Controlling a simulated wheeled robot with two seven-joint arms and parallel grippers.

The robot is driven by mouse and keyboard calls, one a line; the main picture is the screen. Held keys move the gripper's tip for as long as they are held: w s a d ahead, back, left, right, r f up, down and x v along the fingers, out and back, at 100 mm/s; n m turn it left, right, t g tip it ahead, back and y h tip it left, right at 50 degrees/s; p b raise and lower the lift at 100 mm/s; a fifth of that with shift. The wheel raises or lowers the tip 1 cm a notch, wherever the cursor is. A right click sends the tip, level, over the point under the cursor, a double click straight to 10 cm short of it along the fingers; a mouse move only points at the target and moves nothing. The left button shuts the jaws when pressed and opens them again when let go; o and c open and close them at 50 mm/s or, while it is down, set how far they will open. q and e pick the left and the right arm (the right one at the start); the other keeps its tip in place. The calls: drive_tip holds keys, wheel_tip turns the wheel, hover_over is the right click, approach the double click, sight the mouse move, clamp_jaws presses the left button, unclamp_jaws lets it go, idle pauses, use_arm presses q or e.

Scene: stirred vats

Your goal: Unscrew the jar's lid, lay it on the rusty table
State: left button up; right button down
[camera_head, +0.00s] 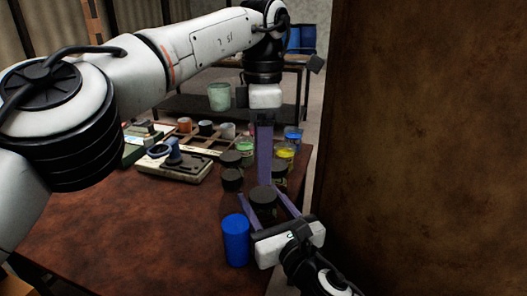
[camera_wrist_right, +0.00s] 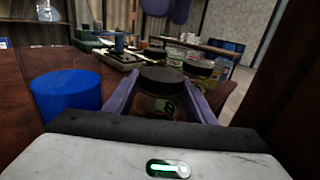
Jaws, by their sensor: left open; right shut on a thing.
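The jar (camera_wrist_right: 158,105) is glass with a dark lid (camera_wrist_right: 162,79) on top. It stands upright between the purple fingers of my right gripper (camera_head: 272,205), which is shut on its body. In the head view the dark lid (camera_head: 263,195) shows from above. My left gripper (camera_head: 265,180) is open and points down over the lid; its fingertips show above and behind the jar in the right wrist view (camera_wrist_right: 168,12). The rusty table (camera_head: 120,225) is the reddish-brown top beneath.
A blue cylinder (camera_head: 236,240) stands just left of the held jar. Several other dark-lidded and coloured jars (camera_head: 231,160) stand behind it. A balance-like device (camera_head: 175,160) and a wooden rack are farther back. A tall brown panel (camera_head: 430,150) blocks the right. The table's left front is clear.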

sight(262, 194)
use_arm(q)
wheel_tip(262, 194, down, 8)
drive_tip(key=shift+r, duration=0.2)
drive_tip(key=shift+c, duration=0.4)
drive_tip(key=c, duration=1)
drive_tip(key=n, duration=0.4)
drive_tip(key=shift+n, duration=0.4)
drive_tip(key=n, duration=0.5)
drive_tip(key=shift+r, duration=0.1)
